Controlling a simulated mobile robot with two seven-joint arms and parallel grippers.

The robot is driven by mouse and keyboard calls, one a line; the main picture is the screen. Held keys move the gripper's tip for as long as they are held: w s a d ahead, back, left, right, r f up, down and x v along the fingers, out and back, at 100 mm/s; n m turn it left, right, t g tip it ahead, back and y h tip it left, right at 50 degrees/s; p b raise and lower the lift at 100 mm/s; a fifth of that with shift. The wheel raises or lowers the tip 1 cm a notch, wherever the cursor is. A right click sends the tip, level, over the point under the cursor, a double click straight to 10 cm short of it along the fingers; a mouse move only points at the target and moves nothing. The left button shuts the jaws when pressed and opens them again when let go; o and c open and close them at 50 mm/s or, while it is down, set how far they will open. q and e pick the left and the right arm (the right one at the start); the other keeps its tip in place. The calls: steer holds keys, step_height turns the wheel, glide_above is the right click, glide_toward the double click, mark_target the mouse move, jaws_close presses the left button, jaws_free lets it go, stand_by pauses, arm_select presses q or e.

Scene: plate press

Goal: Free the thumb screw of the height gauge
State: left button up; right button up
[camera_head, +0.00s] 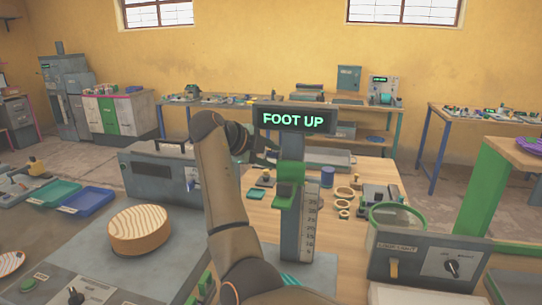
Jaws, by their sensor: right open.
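The height gauge (299,227) stands upright in the middle of the head view as a grey post with a numbered scale. A green slider (290,186) sits on it, and a dark sign (293,121) above reads FOOT UP in green letters. I cannot make out the thumb screw; it is too small or hidden. My right arm rises in front, left of the gauge. My right gripper (264,150) is open, left of the post and just below the sign, partly hidden by my wrist. It does not visibly hold anything. My left gripper is not in view.
A round wooden block (139,230) lies on the grey surface at left, near green and blue trays (88,201). A grey switch box (430,255) and a green ring (397,217) stand at front right. Small brass rings (343,204) and a grey device (379,197) crowd the bench behind.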

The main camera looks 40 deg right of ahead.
steer(key=b+v, duration=0.1)
steer(key=v, duration=1.1)
steer(key=shift+a, duration=0.2)
steer(key=shift+r, duration=0.1)
